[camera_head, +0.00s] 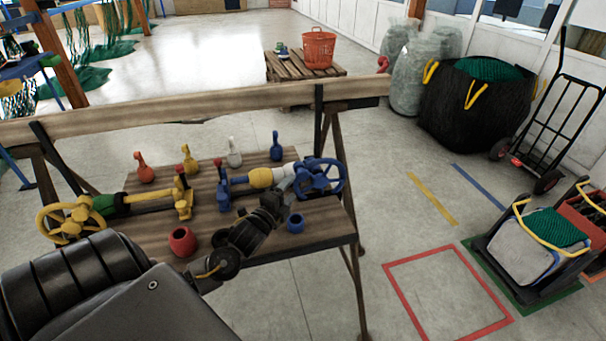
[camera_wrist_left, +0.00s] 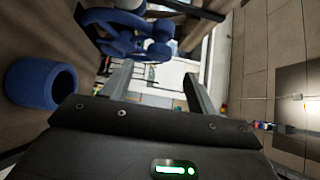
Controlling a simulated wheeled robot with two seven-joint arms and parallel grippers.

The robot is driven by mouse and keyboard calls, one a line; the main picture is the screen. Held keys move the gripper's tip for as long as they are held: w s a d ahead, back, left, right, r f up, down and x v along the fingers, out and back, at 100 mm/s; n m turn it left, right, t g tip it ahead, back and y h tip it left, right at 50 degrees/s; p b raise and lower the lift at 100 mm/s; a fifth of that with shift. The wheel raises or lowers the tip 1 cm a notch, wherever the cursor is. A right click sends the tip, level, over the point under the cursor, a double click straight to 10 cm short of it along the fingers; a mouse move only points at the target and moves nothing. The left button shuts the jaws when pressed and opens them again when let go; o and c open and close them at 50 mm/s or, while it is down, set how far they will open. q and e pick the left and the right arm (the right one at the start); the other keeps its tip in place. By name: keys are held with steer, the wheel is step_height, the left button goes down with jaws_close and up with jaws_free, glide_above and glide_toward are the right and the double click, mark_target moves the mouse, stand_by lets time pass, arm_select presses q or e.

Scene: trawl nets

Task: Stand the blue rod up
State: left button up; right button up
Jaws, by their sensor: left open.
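A horizontal blue bar (camera_head: 239,183) runs from a blue upright piece (camera_head: 223,190) to a yellow sleeve (camera_head: 261,177), a white part and a blue handwheel (camera_head: 318,178) on the wooden bench. I cannot tell for sure whether this is the blue rod. A small blue knobbed piece (camera_head: 276,147) stands upright at the back. My left gripper (camera_head: 278,198) is just in front of the white part and handwheel. In the left wrist view its jaws (camera_wrist_left: 156,85) are apart, with nothing seen between them. The handwheel (camera_wrist_left: 125,25) shows above. My right gripper is not in view.
A blue cup (camera_head: 295,223) and a red cup (camera_head: 182,241) flank my arm; the blue cup (camera_wrist_left: 40,83) is close in the wrist view. A yellow handwheel assembly (camera_head: 70,217) is at the left. Red, yellow and white knobbed pieces stand behind. A wooden rail (camera_head: 200,98) crosses the bench's back.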

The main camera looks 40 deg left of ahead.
mark_target(301, 178)
arm_select(q)
steer(key=w, duration=0.2)
steer(key=w+a, duration=0.1)
steer(key=w, duration=0.1)
steer(key=w+p, duration=0.1)
steer(key=w, duration=0.2)
steer(key=shift+w+a, duration=0.1)
steer(key=shift+a, duration=0.05)
steer(key=shift+w+f, duration=0.1)
steer(key=shift+w, duration=0.4)
steer(key=shift+a, duration=0.1)
steer(key=shift+c, duration=0.7)
jaws_close()
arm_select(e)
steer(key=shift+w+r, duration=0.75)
